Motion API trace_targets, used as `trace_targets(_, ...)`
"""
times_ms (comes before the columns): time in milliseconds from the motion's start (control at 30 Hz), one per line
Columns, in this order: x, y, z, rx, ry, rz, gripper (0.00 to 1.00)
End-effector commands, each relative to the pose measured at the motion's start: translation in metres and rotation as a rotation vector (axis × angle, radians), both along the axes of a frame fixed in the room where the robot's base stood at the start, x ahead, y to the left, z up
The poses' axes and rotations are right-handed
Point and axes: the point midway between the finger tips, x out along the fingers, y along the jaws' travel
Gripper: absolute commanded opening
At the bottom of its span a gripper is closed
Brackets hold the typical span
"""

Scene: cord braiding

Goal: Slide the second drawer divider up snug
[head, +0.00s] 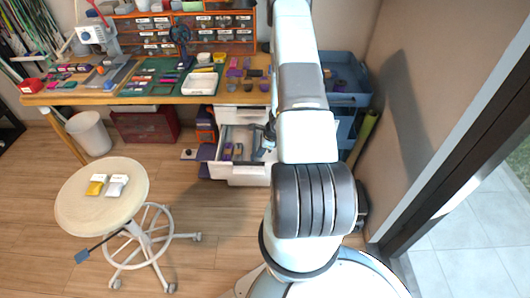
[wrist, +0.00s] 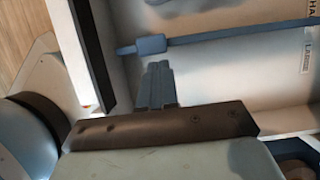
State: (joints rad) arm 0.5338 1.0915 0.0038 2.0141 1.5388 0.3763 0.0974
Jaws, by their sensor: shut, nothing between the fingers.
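The open white drawer (head: 247,171) is under the workbench; its pale inside also shows in the wrist view (wrist: 205,75). A thin blue-grey divider (wrist: 240,35) crosses the drawer in the wrist view, with a thicker block (wrist: 150,45) at its left end. I cannot tell which divider in the row it is. My gripper (wrist: 158,70) is shut and empty, its fingertips just below that block in the picture. I cannot tell whether they touch it. In the head view my gripper (head: 269,137) is over the drawer's right part, partly hidden by my arm.
The workbench (head: 150,98) carries trays and cords above. A blue cart (head: 345,80) stands close on the right. A round stool (head: 100,215) stands left; floor between is clear.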

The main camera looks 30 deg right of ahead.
Motion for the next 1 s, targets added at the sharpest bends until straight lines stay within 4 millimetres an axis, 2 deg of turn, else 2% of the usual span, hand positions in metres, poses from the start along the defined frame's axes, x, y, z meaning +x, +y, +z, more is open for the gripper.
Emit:
trace_targets(467,0.003,0.003,0.0,0.0,0.0,-0.002,0.0)
trace_targets(800,0.028,0.041,0.0,0.0,0.0,-0.003,0.0)
trace_targets(1000,0.028,0.042,0.0,0.001,0.001,-0.005,0.0)
